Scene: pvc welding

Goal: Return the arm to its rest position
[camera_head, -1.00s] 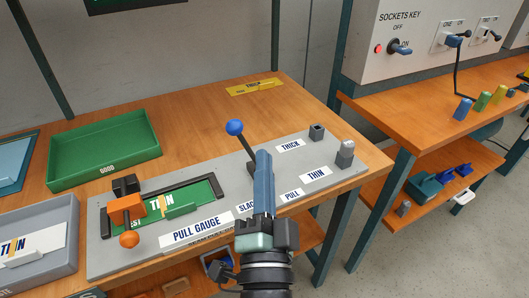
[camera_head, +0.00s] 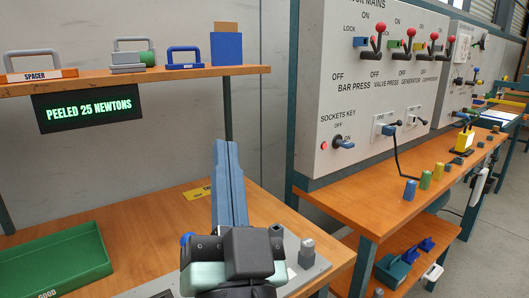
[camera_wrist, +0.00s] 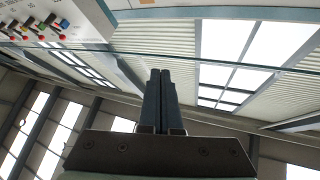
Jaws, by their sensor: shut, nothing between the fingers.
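My gripper (camera_head: 228,150) points upward in front of the workbench in the head view, its two blue fingers pressed together with nothing between them. In the wrist view the shut fingers (camera_wrist: 160,78) point at the ceiling and windows. The pull gauge's grey plate (camera_head: 318,270) is mostly hidden behind my gripper. The tip of its blue-knobbed lever (camera_head: 186,238) shows just left of my gripper.
A green tray (camera_head: 55,262) marked GOOD lies on the bench at left. A shelf (camera_head: 130,76) with several items is above a display (camera_head: 88,107) reading "PEELED 25 NEWTONS". At right are a switch panel (camera_head: 350,100) and a second bench (camera_head: 385,205).

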